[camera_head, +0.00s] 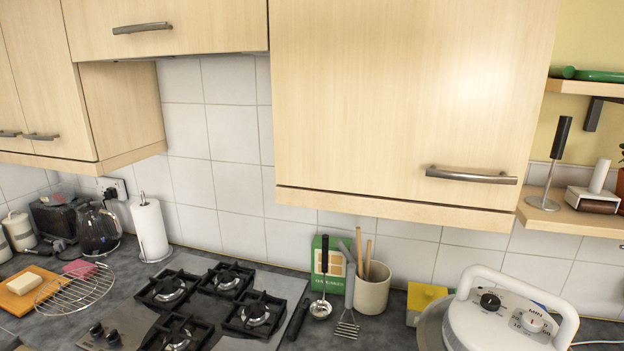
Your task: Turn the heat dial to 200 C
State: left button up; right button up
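A white appliance (500,325) with a looped handle stands at the bottom right, cut off by the lower edge of the view. Its top carries a black round knob (490,301) on the left. To the right is a pale dial (535,321) with a red mark, numbers around it and the letters "MIN" above. I cannot read a temperature scale, so which one is the heat dial is not certain. Neither of my grippers is in view.
A yellow block (427,297), a utensil pot (372,288), a ladle (321,307) and a masher (347,326) are left of the appliance. The gas hob (268,283) lies further left. A wall cabinet (410,100) and shelf (575,220) overhang the counter.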

aim_at(490, 302)
jog(key=z, duration=1.25)
